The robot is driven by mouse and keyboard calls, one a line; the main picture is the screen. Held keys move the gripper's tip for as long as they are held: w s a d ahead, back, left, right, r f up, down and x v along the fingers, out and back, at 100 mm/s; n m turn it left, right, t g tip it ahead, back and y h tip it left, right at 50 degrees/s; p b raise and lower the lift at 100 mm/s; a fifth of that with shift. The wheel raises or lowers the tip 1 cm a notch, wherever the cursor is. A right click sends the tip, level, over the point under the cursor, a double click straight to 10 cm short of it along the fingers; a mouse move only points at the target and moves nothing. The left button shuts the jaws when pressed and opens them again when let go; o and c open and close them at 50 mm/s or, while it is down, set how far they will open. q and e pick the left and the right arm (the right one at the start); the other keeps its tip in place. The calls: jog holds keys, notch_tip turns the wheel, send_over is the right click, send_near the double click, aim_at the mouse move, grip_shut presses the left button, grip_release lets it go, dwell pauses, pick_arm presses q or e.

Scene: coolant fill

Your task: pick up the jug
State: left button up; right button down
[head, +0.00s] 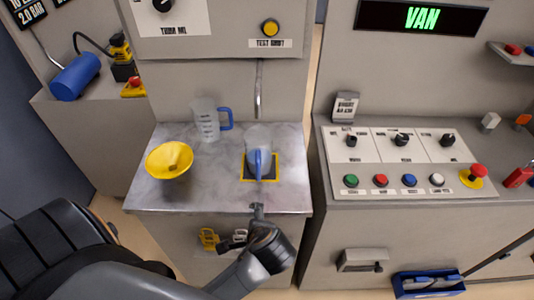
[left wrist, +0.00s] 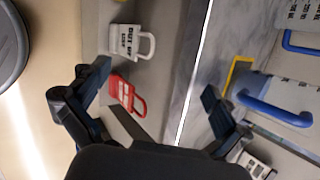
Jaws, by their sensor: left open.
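A clear jug (head: 257,138) with a blue handle stands on a yellow-edged dark pad (head: 246,178) on the grey marbled worktop. Its handle faces the front edge. A second clear jug (head: 206,122) with a blue handle stands behind it to the left. My left gripper (head: 257,211) is open and empty at the worktop's front edge, just short of the nearer jug's handle. In the left wrist view, that handle (left wrist: 272,108) lies to the right of the open fingers (left wrist: 156,82), apart from them. My right gripper is not in view.
A yellow funnel (head: 165,163) lies on the worktop's left. A metal spout (head: 258,90) hangs above the nearer jug. A button panel (head: 400,165) is at right.

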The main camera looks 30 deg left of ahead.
aim_at(265, 147)
pick_arm(q)
jog(key=w+r+m+y, duration=0.1)
jog(key=w+r+m, duration=0.1)
jog(key=w+r+m+t+y, duration=0.1)
jog(key=w+r+m+y, duration=0.1)
jog(key=w+r+m+t+y, duration=0.1)
jog(key=w+m+y, duration=0.1)
jog(key=w, duration=0.1)
jog(key=shift+d+r+m, duration=0.1)
jog(key=shift+r+m, duration=0.2)
jog(key=shift+r, duration=0.1)
jog(key=w+d+r+m+t+y, duration=0.3)
jog(key=w+r+m+y, duration=0.15)
jog(key=r, duration=0.25)
jog(key=shift+m+h, duration=0.25)
jog(key=shift+m, duration=0.2)
jog(key=x, duration=0.2)
jog(key=p+x, duration=0.1)
jog(key=x, duration=0.5)
jog(key=shift+s+a+r+p, duration=0.25)
jog(key=shift+s+r+p, duration=0.05)
jog(key=p+x, duration=0.1)
jog(key=x, duration=0.3)
jog(key=shift+w+a+r+p, duration=0.15)
jog(key=shift+w+a+p, duration=0.1)
jog(key=shift+p, duration=0.15)
jog(key=shift+w+a, duration=0.25)
jog(key=shift+a, duration=0.2)
jog(key=c, duration=1.9)
